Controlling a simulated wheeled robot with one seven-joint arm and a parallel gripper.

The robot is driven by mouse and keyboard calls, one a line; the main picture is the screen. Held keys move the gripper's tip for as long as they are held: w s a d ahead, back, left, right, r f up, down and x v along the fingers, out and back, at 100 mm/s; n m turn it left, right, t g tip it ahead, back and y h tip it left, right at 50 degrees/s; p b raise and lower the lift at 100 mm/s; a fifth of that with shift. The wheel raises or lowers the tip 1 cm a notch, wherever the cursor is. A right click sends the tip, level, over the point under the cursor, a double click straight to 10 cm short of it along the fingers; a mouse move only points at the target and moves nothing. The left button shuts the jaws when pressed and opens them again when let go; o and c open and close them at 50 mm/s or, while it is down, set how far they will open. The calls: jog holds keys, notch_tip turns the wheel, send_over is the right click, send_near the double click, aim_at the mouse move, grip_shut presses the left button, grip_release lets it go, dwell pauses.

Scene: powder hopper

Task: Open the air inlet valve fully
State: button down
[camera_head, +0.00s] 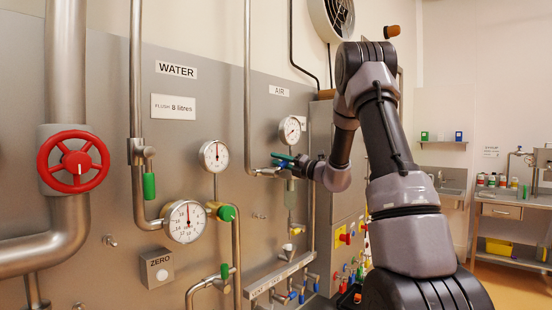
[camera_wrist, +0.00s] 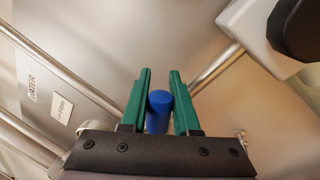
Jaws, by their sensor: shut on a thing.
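The air line runs down the panel under the AIR label (camera_head: 279,91). Its valve has a blue handle (camera_wrist: 158,108), which stands between the two green fingers of my gripper (camera_wrist: 160,75) in the wrist view. My gripper is shut on this handle. In the head view my gripper (camera_head: 281,160) is at the air line, just below a round gauge (camera_head: 289,130). The fingers and wrist largely hide the valve body there, so how far the valve is turned cannot be told.
To the left are a red handwheel (camera_head: 73,162), a green-handled water valve (camera_head: 149,186) and a dial (camera_head: 185,221). Below my gripper are a row of small valves (camera_head: 280,279) and a control panel with a yellow-backed red knob (camera_head: 346,238). A sink counter (camera_head: 514,200) stands far right.

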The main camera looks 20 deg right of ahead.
jog(key=m, duration=0.1)
jog(key=f+m, duration=0.1)
jog(key=m, duration=0.1)
jog(key=d+f+m, duration=0.1)
jog(key=shift+w+t+h, duration=0.25)
jog(key=shift+t+h, duration=0.15)
jog(key=shift+w+d+f+m+t+h, duration=0.15)
jog(key=shift+f+m, duration=0.15)
jog(key=shift+m, duration=0.35)
jog(key=shift+s+a+f+m+t+h, duration=0.1)
jog(key=shift+f+m, duration=0.15)
jog(key=shift+m, duration=0.35)
jog(key=shift+w+d+f+m+t+h, duration=0.15)
jog(key=shift+f+m, duration=0.15)
jog(key=shift+m, duration=0.35)
jog(key=shift+s+a, duration=0.1)
jog(key=c, duration=0.7)
grip_release()
jog(key=shift+o, duration=0.2)
jog(key=v, duration=1)
jog(key=shift+s+f, duration=0.2)
jog(key=shift+s, duration=0.15)
